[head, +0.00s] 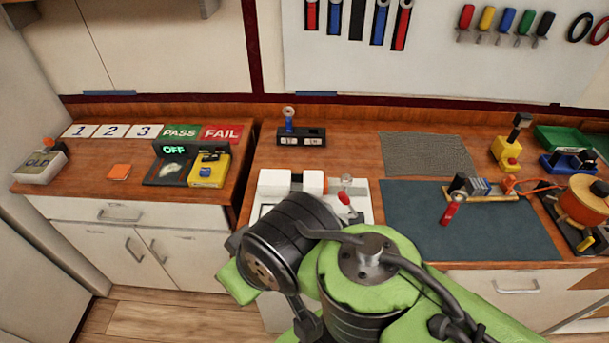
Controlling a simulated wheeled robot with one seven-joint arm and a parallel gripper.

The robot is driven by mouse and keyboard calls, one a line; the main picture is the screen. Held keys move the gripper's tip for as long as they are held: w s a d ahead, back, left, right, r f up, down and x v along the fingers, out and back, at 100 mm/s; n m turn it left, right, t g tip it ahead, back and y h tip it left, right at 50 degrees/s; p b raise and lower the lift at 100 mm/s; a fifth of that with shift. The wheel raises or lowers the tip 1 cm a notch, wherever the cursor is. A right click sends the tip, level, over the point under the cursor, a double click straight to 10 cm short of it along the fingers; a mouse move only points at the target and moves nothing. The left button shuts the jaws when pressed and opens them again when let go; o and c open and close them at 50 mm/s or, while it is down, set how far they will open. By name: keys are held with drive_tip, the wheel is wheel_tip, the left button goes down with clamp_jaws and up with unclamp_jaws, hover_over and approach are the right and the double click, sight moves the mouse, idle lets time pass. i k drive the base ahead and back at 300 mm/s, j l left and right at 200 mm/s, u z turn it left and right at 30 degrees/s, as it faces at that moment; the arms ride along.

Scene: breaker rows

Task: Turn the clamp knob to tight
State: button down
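I cannot tell for sure which part is the clamp knob. A small wooden-based fixture (494,194) with grey and blue parts sits on the dark blue mat (415,222), and a red-handled piece with a silver end (453,208) is at its left front. A white unit (275,183) with a red-tipped lever (344,198) stands left of the mat, partly hidden by my arm. A dark box (300,138) with two white labels and a blue and silver upright stands behind it. My black and green arm fills the lower middle; my gripper is not visible.
An orange spool (583,204) stands at the right, with a cable towards the fixture. A yellow device (507,150) and green tray (562,140) are behind. The left counter holds PASS (181,132) and FAIL (221,133) cards. A grey mesh mat (428,154) is bare.

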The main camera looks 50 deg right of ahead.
sight(345, 180)
drive_tip(key=l+z, duration=0.1)
drive_tip(key=z, duration=0.3)
drive_tip(key=l+z, duration=0.1)
drive_tip(key=z, duration=0.3)
drive_tip(key=k+l+z, duration=0.1)
drive_tip(key=z, duration=0.3)
